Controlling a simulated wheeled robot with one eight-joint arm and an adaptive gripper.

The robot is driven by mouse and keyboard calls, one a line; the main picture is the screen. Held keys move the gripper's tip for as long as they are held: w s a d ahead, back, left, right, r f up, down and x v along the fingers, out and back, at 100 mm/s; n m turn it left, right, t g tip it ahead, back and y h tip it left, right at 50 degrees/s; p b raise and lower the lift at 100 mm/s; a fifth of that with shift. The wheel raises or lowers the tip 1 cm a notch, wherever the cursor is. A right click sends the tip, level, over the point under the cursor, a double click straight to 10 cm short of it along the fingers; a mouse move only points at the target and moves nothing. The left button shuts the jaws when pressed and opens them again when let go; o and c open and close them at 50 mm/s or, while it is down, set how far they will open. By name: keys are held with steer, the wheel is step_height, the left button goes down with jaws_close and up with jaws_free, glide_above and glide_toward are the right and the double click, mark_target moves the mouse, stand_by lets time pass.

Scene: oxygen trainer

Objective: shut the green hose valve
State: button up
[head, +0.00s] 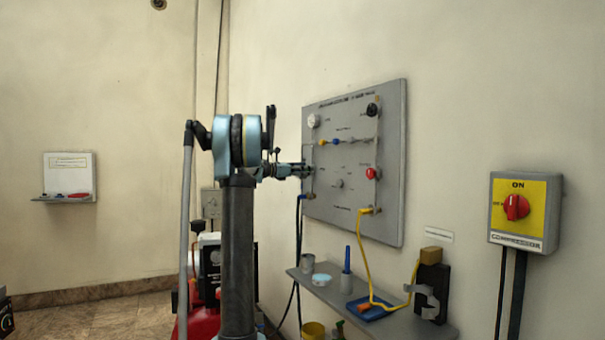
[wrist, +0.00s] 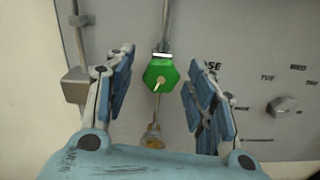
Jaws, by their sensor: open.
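The green hose valve (wrist: 160,75) is a green hexagonal knob with a pale pointer mark, set on a thin vertical pipe on the grey panel. In the wrist view it sits between the two fingers of my gripper (wrist: 162,92), which is open with a gap on both sides of the knob. In the head view my gripper (head: 303,170) reaches the left edge of the grey panel (head: 390,222). The green valve cannot be made out there. A brass fitting (wrist: 153,138) is below the knob in the wrist view.
The panel also bears a red knob (head: 371,173), a black knob (head: 372,109) and a white gauge (head: 313,121). A grey shelf (head: 395,327) below holds a blue tray (head: 366,309) and cups. A yellow compressor switch box (head: 522,213) is at right.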

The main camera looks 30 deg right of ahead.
steer(key=shift+d, duration=0.1)
steer(key=c, duration=1.1)
